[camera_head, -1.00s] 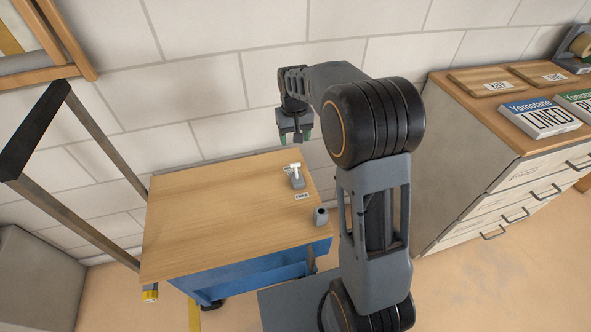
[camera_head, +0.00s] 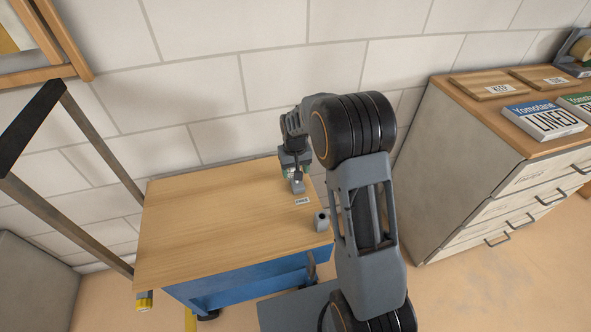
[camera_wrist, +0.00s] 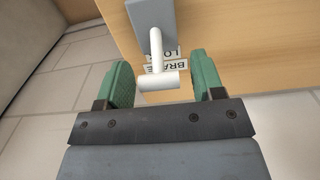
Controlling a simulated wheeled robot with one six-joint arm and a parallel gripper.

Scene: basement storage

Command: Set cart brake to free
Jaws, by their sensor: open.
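The cart (camera_head: 220,215) has a wooden top, a blue body and a dark push handle on the left. The brake lever shows in the wrist view as a white T-shaped handle (camera_wrist: 158,80) on a grey base (camera_wrist: 150,16). My gripper (camera_wrist: 162,84) is open, with one green finger on each side of the T handle and gaps on both sides. In the head view my gripper (camera_head: 296,170) is down at the cart's far right corner and hides most of the lever. A label by the base, partly covered by the handle, reads "BRAKE" and "LO…".
A small label (camera_head: 302,201) lies on the cart top in front of the lever. A grey cylindrical holder (camera_head: 321,221) stands at the right edge. A drawer cabinet (camera_head: 500,170) with boxes is at the right. A block wall is close behind.

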